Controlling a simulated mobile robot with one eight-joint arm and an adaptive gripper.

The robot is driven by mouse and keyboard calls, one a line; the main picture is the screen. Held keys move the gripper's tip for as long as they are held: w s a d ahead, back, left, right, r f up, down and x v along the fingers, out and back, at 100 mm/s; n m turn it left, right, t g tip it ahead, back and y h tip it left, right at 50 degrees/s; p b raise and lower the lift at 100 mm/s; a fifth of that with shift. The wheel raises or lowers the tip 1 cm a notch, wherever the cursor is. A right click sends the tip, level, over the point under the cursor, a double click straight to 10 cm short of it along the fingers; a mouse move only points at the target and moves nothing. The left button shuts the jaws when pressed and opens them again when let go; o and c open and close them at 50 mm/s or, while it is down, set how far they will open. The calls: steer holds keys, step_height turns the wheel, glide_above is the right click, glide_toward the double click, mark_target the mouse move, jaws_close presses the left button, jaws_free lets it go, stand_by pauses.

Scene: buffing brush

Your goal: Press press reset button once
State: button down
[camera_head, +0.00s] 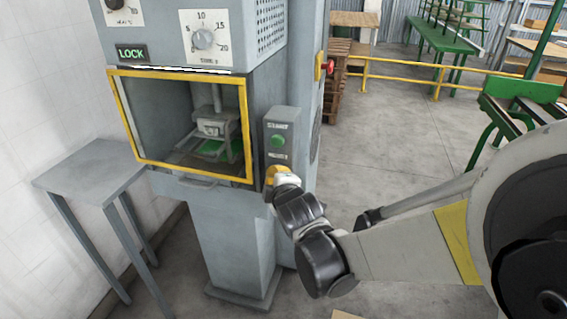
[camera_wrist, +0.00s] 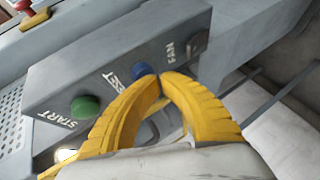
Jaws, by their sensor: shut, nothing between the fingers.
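The reset button is a blue round button (camera_wrist: 142,71) in the wrist view, on a grey control box (camera_wrist: 115,62) with its RESET label partly covered. My gripper (camera_wrist: 157,78) has yellow fingers shut together and empty. Its tips overlap the edge of the blue button in the picture; I cannot tell whether they touch it. In the head view my gripper (camera_head: 277,173) is at the lower end of the control box (camera_head: 281,120), and the blue button is hidden there.
A green START button (camera_wrist: 85,107) and a dark FAN knob (camera_wrist: 196,44) flank the blue button. The press has a yellow-framed window (camera_head: 181,176) and a LOCK display (camera_head: 132,53). A grey side table (camera_head: 90,168) stands left. A red knob (camera_head: 330,67) is on the press's right side.

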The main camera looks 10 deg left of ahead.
steer(key=shift+s, duration=0.75)
steer(key=s, duration=0.5)
steer(key=shift+a, duration=0.2)
stand_by(0.3)
steer(key=s+d+r+m+g+h, duration=0.15)
steer(key=d+m, duration=0.35)
steer(key=d, duration=0.6)
steer(key=s+d+r+m+h, duration=0.1)
steer(key=d+r+m+h, duration=0.3)
steer(key=d, duration=0.7)
steer(key=s+d+f+m+g, duration=0.2)
steer(key=s+d+m, duration=0.3)
steer(key=s+d, duration=0.1)
steer(key=s+d+f+m+g, duration=0.1)
steer(key=s+d+f+m, duration=0.1)
steer(key=s+d+m, duration=0.4)
steer(key=s+d, duration=0.1)
steer(key=s, duration=0.2)
steer(key=shift+s+f+g+h, duration=0.25)
steer(key=shift+s+g+h, duration=0.05)
steer(key=shift+g+h, duration=0.05)
